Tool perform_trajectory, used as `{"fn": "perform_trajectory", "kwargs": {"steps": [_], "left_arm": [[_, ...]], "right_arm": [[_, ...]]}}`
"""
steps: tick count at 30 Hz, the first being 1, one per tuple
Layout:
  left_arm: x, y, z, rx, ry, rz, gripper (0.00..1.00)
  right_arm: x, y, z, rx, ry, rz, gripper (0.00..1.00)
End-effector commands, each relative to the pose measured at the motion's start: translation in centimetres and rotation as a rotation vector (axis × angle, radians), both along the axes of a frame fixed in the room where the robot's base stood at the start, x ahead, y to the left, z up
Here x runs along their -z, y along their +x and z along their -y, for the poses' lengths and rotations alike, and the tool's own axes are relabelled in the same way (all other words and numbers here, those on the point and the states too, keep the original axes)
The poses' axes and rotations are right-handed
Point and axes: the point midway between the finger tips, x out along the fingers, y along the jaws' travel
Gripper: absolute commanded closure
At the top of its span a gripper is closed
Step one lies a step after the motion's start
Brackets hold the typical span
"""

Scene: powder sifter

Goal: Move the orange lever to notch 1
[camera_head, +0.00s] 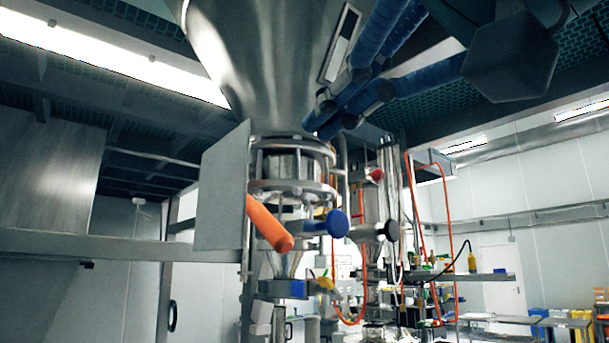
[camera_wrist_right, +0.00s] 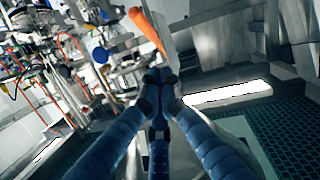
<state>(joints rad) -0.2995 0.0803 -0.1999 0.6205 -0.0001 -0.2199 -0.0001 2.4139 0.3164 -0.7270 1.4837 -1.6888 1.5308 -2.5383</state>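The orange lever (camera_head: 268,222) slants down to the right from beside a grey flat plate, below the large metal cone. It also shows in the right wrist view (camera_wrist_right: 147,29), just beyond my fingertips. My right gripper (camera_head: 320,116) comes in from the upper right with blue fingers, in front of the cone's lower part. Its fingertips (camera_wrist_right: 157,84) are drawn together with nothing seen between them. In the head view they are above and right of the lever, apart from it. Notch marks cannot be made out. My left gripper is not in view.
The grey plate (camera_head: 219,192) stands left of the lever. The metal cone (camera_head: 262,55) hangs above a ringed collar (camera_head: 292,188). A blue round knob (camera_head: 337,223) is right of the lever. Pipes and orange hoses (camera_head: 411,200) stand farther right.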

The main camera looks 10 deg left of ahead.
Motion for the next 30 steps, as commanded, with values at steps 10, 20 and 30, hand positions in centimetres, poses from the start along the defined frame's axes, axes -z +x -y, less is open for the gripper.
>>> {"fn": "perform_trajectory", "kwargs": {"steps": [10, 20, 30], "left_arm": [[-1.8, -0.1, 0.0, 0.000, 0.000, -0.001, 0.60], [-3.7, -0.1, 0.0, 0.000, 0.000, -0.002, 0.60], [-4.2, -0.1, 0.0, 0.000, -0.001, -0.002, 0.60]], "right_arm": [[0.7, 3.7, -3.8, -0.005, -0.012, 0.002, 1.00], [3.0, 8.0, -7.4, -0.003, -0.009, 0.004, 1.00], [4.8, 9.1, -8.1, -0.001, -0.006, 0.005, 1.00]]}}
